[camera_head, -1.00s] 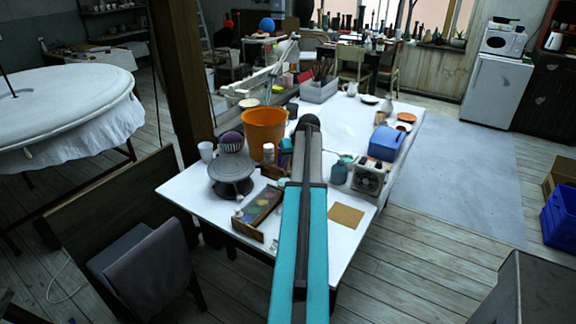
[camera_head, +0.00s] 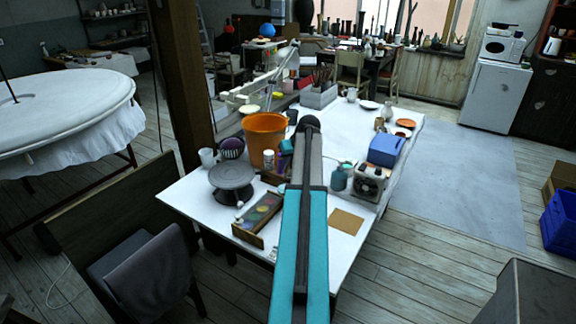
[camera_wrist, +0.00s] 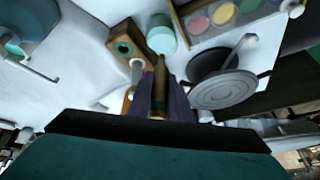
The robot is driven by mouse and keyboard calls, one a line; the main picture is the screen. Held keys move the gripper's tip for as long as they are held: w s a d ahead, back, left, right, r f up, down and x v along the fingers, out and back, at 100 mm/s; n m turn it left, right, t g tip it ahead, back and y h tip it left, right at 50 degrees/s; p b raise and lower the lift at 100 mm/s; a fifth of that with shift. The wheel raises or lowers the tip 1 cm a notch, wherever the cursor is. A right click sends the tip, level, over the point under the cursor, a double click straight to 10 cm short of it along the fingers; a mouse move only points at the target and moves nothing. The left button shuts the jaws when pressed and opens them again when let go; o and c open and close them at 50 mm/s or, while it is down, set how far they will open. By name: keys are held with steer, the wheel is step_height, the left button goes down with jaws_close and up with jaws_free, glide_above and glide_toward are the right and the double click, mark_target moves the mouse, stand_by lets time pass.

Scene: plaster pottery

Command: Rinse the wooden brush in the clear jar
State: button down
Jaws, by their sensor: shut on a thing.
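My gripper (camera_wrist: 160,97) shows at the lower middle of the wrist view with its purplish fingers close together. It is shut on the wooden brush (camera_wrist: 158,72), a slim brown shaft that points up the picture, away from my wrist. In the head view my arm covers the gripper and the brush. I cannot pick out the clear jar for certain. A small pale cylinder with a teal side (camera_wrist: 161,38) lies just beyond the brush's far end in the wrist view; whether they touch, I cannot tell.
The white table (camera_head: 190,196) carries an orange bucket (camera_head: 265,138), a grey turntable (camera_head: 231,176), a paint box (camera_head: 257,214), a teal bottle (camera_head: 338,179), a small heater-like box (camera_head: 370,183) and a blue box (camera_head: 384,150). A cork mat (camera_head: 346,221) lies near the front edge. A chair (camera_head: 145,270) stands at the left.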

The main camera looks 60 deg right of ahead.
steer(key=shift+r, duration=0.15)
steer(key=shift+r+p, duration=0.75)
steer(key=shift+r, duration=0.65)
steer(key=shift+w+a, duration=0.4)
steer(key=w+a+r+n+y, duration=0.1)
steer(key=w+a+r, duration=0.1)
steer(key=w+a, duration=0.7)
steer(key=w+a+r+n, duration=0.2)
steer(key=w+a, duration=0.2)
steer(key=a, duration=0.8)
steer(key=w+a+r+n+y, duration=0.1)
steer(key=w+a, duration=0.6)
steer(key=a, duration=0.4)
steer(key=a+r+n+y, duration=0.1)
steer(key=a+r+n, duration=0.1)
steer(key=a, duration=1.6)
steer(key=w+a+r+n+y, duration=0.1)
steer(key=a+r, duration=0.1)
steer(key=a, duration=1.7)
steer(key=shift+r+n+b, duration=0.25)
steer(key=shift+n+b, duration=0.15)
